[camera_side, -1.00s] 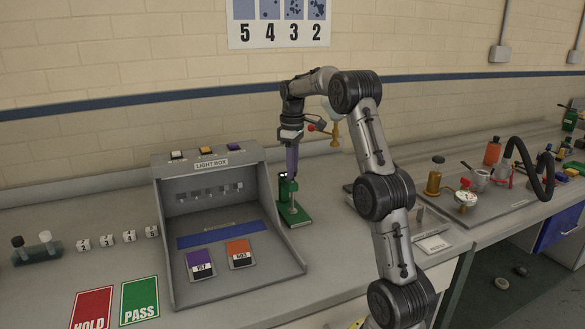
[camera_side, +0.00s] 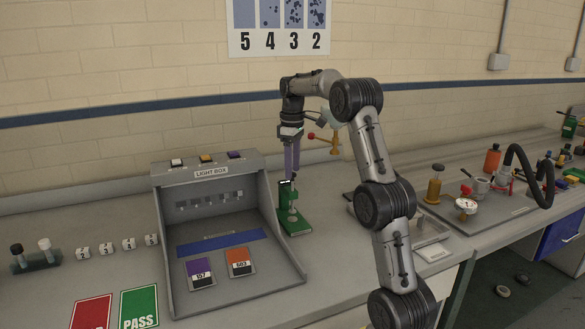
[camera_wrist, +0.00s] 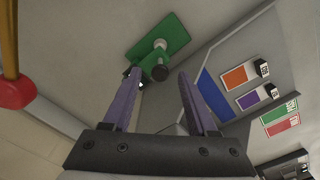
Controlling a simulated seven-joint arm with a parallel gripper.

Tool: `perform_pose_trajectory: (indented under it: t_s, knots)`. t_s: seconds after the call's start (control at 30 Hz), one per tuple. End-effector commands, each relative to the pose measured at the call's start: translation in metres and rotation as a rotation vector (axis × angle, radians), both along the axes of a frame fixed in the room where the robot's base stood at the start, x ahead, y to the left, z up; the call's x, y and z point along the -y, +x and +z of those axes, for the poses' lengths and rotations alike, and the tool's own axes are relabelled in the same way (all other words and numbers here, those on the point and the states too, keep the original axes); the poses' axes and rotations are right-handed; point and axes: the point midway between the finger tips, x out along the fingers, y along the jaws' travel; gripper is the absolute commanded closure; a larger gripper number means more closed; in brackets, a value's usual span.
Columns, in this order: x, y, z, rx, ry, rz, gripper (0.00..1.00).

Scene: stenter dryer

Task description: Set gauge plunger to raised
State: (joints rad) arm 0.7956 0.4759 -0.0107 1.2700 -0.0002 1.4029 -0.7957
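The thickness gauge is a green stand (camera_side: 297,222) on the bench, just right of the light box. In the wrist view its green base (camera_wrist: 150,45) lies ahead of the fingers, with a pale round part and a dark-ended plunger (camera_wrist: 160,73) pointing toward the camera. My gripper (camera_side: 292,177) points down over the gauge. In the wrist view its two purple fingers (camera_wrist: 160,75) are apart, and the dark plunger end appears between their tips. I cannot tell whether either finger touches it. The fingers partly hide the gauge's top in the side view.
The grey light box (camera_side: 165,225) stands close on the left, holding a purple card and an orange card. A red-knobbed brass fitting (camera_side: 334,143) is behind my wrist at right.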

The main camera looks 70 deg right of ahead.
Motion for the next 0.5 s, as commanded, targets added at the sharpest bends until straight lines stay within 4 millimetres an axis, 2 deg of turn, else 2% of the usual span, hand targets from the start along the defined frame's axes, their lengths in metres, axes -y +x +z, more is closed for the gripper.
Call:
perform_pose_trajectory:
  t_s: [0.3,0.5]
  knots:
    - [0.0,0.0,0.001,-0.001,0.001,0.0,0.41]
    - [0.001,0.001,0.024,0.002,-0.002,0.0,0.41]
